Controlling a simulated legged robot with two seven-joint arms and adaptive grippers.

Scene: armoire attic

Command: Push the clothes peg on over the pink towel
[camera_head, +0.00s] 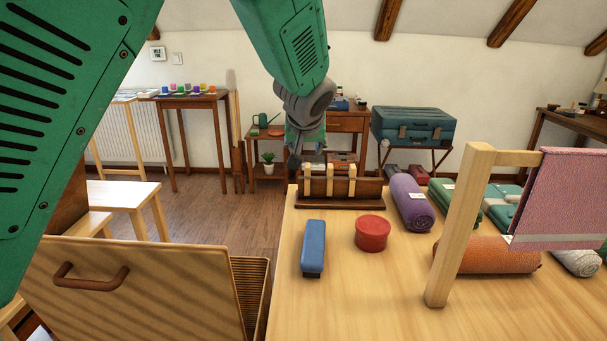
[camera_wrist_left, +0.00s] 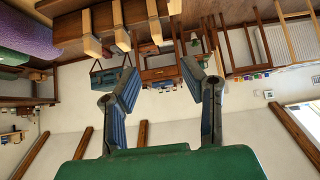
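Several pale wooden clothes pegs (camera_head: 330,180) stand upright in a dark wooden rack (camera_head: 340,203) at the far left of the table. In the left wrist view, which is upside down, the pegs (camera_wrist_left: 121,37) show at the top. My left gripper (camera_head: 305,145) is above and behind the rack in the head view. In the left wrist view its blue-padded fingers (camera_wrist_left: 160,82) are spread apart with nothing between them. The pink towel (camera_head: 565,190) hangs over the rail of a wooden stand (camera_head: 460,225) at the right. My right gripper is not in view.
Rolled purple (camera_head: 411,203) and orange (camera_head: 490,255) towels lie near the stand. A lidded wooden box (camera_head: 150,290) is at front left. The table's front middle is clear.

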